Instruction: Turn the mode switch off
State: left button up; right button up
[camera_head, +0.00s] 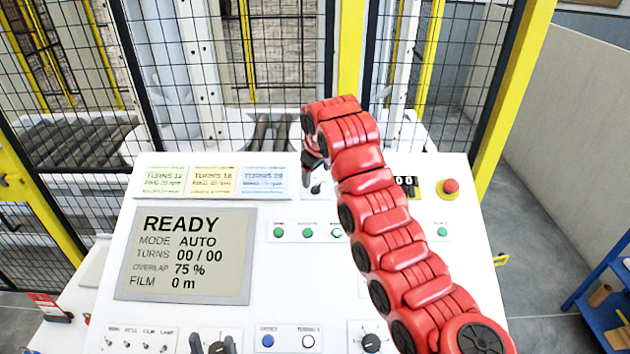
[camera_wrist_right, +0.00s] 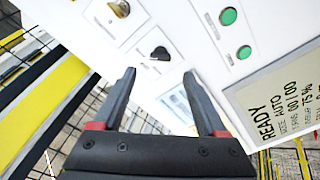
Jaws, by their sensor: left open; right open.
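A black rotary switch on a white plate (camera_wrist_right: 160,53) shows between and beyond my right fingers in the right wrist view. In the head view its plate (camera_head: 318,189) is partly covered by my right gripper (camera_head: 312,168). I cannot read its label. My right gripper, also in the right wrist view (camera_wrist_right: 162,85), is open, empty and apart from the switch. My left gripper (camera_head: 213,342) shows only as dark open fingertips at the bottom edge, around or over another knob plate. The panel display (camera_head: 185,255) reads READY, MODE AUTO.
A brass key switch (camera_wrist_right: 119,8) sits beside the black switch. Green buttons (camera_head: 307,232), a blue button (camera_head: 267,341), a black knob (camera_head: 371,343) and a red emergency stop (camera_head: 450,187) are on the white panel. A mesh fence (camera_head: 270,60) stands behind it.

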aim_at(315, 186)
jog(key=p+x, duration=0.2)
jog(key=x, duration=0.3)
jog(key=shift+f, duration=0.1)
jog(key=shift+w+f, duration=0.35)
jog(key=shift+f, duration=0.3)
grip_shut()
